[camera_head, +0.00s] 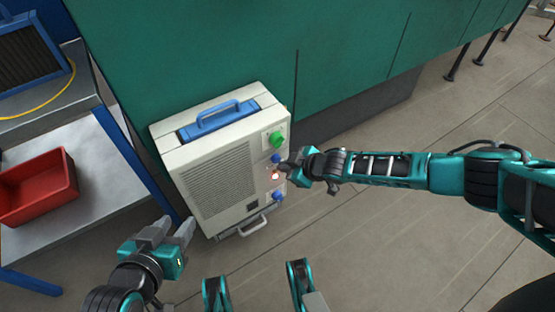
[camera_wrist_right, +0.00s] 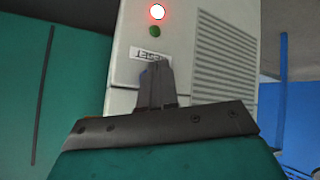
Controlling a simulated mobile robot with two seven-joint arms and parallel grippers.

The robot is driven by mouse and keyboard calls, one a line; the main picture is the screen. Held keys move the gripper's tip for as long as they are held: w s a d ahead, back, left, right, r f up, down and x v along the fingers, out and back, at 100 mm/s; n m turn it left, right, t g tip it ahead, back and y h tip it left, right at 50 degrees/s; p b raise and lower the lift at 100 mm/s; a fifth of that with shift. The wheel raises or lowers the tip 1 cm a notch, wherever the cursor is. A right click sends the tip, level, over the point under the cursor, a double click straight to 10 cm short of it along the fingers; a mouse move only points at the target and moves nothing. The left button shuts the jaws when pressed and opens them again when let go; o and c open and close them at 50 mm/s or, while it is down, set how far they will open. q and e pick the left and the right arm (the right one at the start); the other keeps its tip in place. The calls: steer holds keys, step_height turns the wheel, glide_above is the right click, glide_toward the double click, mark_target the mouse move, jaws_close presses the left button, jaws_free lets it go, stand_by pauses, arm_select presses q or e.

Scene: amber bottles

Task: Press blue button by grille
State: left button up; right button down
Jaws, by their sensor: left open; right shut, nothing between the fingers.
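A pale box-shaped device (camera_head: 185,155) stands on the floor against a green wall. Its front has a grille (camera_head: 218,181), also in the right wrist view (camera_wrist_right: 222,62). Beside the grille are a green knob (camera_head: 275,139), a blue button or knob (camera_head: 277,158), a lit lamp (camera_head: 275,176) and a lower blue one (camera_head: 278,195). My right gripper (camera_head: 286,167) is shut and empty at this panel. In the wrist view its fingertips (camera_wrist_right: 157,68) overlap the RESET label (camera_wrist_right: 148,54); contact is unclear and no blue button shows. My left gripper (camera_head: 170,230) is open, left of the device.
The device has a blue top handle (camera_head: 218,117) and a lower metal handle (camera_head: 253,226). A blue-framed shelf (camera_head: 112,195) with a red bin (camera_head: 38,187) stands at the left. The floor (camera_head: 400,235) at the right is clear.

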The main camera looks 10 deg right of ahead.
steer(key=shift+w, duration=0.15)
steer(key=shift+w+a, duration=0.15)
steer(key=shift+w, duration=0.15)
stand_by(0.4)
steer(key=shift+s, duration=0.1)
steer(key=shift+s+d+p, duration=0.3)
steer(key=shift+s+p, duration=0.45)
